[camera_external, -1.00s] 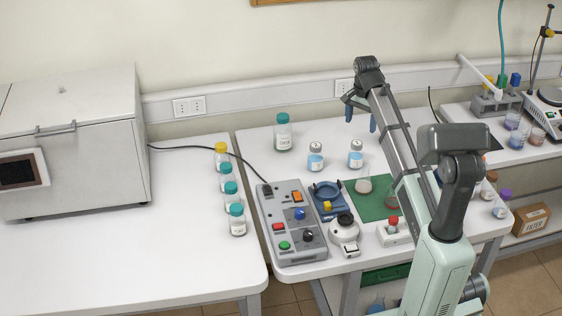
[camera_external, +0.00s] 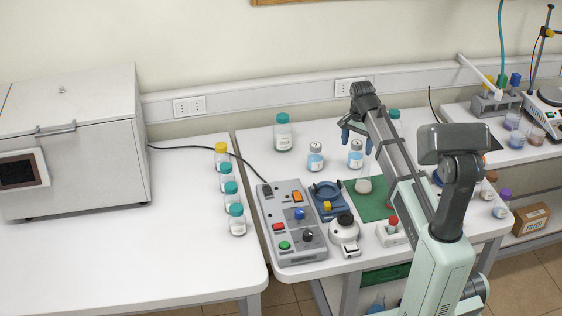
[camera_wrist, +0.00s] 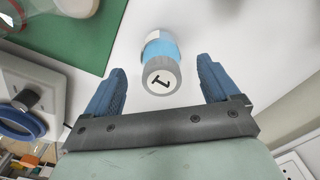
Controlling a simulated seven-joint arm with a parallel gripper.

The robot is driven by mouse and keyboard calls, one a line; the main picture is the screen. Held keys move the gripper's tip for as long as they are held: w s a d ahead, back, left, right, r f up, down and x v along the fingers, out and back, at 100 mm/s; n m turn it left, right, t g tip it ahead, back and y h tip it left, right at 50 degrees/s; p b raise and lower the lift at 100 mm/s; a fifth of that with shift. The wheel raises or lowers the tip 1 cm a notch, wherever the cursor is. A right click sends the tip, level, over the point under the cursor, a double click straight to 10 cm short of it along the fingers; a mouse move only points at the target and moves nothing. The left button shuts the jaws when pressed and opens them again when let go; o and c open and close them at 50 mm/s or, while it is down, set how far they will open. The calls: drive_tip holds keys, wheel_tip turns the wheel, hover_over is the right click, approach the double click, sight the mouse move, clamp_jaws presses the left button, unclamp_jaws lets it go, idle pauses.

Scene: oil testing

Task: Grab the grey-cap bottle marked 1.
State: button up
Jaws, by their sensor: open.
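The grey-cap bottle marked 1 (camera_wrist: 161,77) stands in the middle of the wrist view, its blue body beyond the cap. The "1" on its cap is readable there. In the external view it appears to be the right-hand grey-cap bottle (camera_external: 355,157), just below my gripper (camera_external: 357,139); its mark cannot be read there. My gripper is open in the wrist view (camera_wrist: 161,70), its blue fingers to either side of the cap with gaps on both sides. A similar grey-cap bottle (camera_external: 315,158) stands to the left.
A teal-cap bottle (camera_external: 283,132) stands behind at left, and another (camera_external: 394,116) is partly hidden by my arm. A green mat (camera_external: 368,205), a blue ring device (camera_external: 325,193) and a control box (camera_external: 290,222) lie in front. The wall (camera_external: 290,40) is behind.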

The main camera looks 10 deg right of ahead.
sight(353, 153)
drive_tip(key=shift+w+f, duration=0.1)
drive_tip(key=shift+f, duration=2.2)
drive_tip(key=c, duration=1.3)
drive_tip(key=shift+r, duration=0.1)
